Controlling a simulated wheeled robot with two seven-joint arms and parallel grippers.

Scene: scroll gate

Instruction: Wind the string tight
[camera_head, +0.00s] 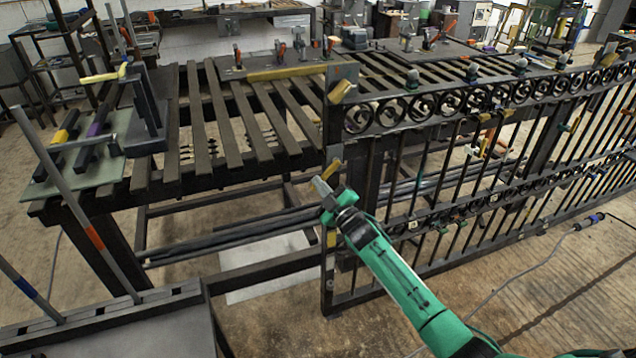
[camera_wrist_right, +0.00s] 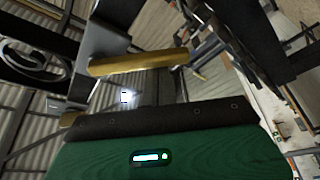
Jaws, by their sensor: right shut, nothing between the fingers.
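I cannot make out any string or winder. A dark iron gate (camera_head: 470,180) with a row of scrolls stands upright, reaching from the middle to the right edge. My right gripper (camera_head: 320,186) is at the end of a green arm, in front of the gate's left end post (camera_head: 328,270). It is shut and empty. A small brass-coloured piece (camera_head: 331,170) is just above it; I cannot tell whether they touch. In the right wrist view a brass-coloured bar (camera_wrist_right: 138,62) lies close ahead, with a dark scroll (camera_wrist_right: 35,60) at left. My left gripper is not in view.
A slatted metal table (camera_head: 200,120) stands behind the gate, with clamps on top. An upright fixture (camera_head: 150,100) is at its left. A thin cable (camera_head: 520,270) lies on the floor at right. The floor right of my arm is mostly clear.

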